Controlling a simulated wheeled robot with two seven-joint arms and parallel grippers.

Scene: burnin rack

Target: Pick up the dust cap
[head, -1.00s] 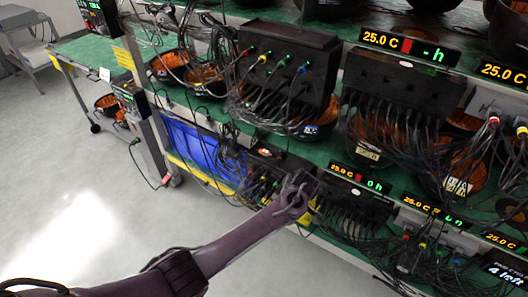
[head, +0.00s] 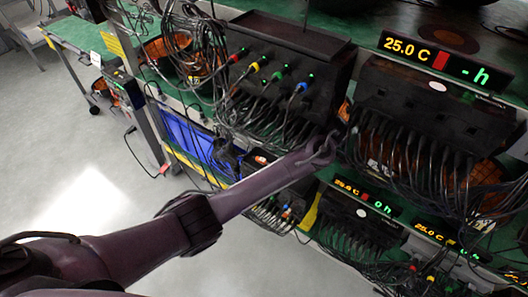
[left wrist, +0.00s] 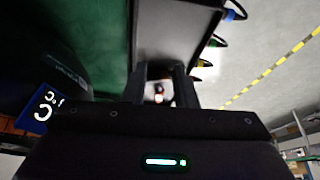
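I cannot make out a dust cap for certain in either view. My left gripper (head: 333,146) reaches in from the left, in front of the rack, close to the lower right of the black box with coloured plugs (head: 285,65). In the left wrist view its two dark fingers (left wrist: 162,88) stand apart. A small white and red spot (left wrist: 158,92) shows in the gap between them, too small to identify. I see nothing held. My right gripper is in neither view.
Bundles of black cables (head: 425,160) hang from the rack close to the right of my gripper. A blue bin (head: 190,138) sits on the lower shelf. Open floor (head: 90,190) lies at the left.

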